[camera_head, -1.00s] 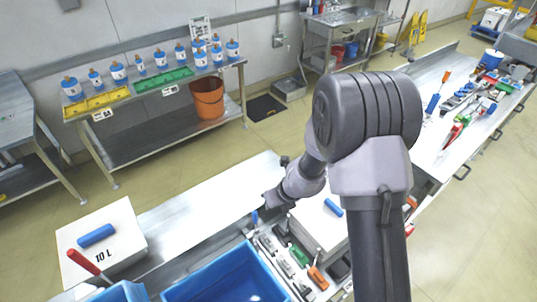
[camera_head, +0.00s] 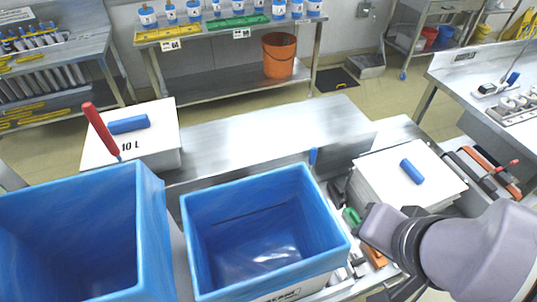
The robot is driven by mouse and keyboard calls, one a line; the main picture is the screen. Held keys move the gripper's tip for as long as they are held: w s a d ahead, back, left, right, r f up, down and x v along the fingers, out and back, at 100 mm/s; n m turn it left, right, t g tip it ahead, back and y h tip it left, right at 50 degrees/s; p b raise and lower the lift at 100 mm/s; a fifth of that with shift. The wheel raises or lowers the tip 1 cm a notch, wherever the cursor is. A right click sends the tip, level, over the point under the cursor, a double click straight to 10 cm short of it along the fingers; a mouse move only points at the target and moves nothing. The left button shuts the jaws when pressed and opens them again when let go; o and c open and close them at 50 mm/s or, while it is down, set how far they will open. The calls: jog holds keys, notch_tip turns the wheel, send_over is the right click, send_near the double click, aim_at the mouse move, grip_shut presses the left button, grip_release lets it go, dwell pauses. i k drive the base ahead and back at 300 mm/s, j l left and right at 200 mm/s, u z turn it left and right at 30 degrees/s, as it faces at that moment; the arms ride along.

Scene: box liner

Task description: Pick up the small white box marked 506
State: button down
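No marking 506 is readable in the head view. A white box (camera_head: 95,152) on the left bears the marking 10 L and has a blue roller-like piece (camera_head: 128,124) on top. A white box or stack with a flat white top (camera_head: 435,182) stands at right, with another blue piece (camera_head: 411,171) on it; no number shows on it. My gripper (camera_head: 372,226) is at the end of my grey arm at lower right, just in front of that right-hand stack. Its fingers cannot be made out, nor whether it touches anything.
Two open blue bins, a large one (camera_head: 152,215) and a smaller one (camera_head: 268,181), stand in front. A red-handled tool (camera_head: 101,131) rises behind the large bin. The metal bench (camera_head: 270,130) behind is clear. Tools crowd the right. A shelf holds bottles and an orange bucket (camera_head: 286,56).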

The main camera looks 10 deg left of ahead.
aim_at(274, 236)
jog(key=k+j+u, duration=0.55)
jog(key=i+j+z, duration=0.25)
jog(key=j+z, duration=0.4)
jog(key=z, duration=0.25)
jog(key=k+z, duration=0.15)
jog(key=z, duration=0.2)
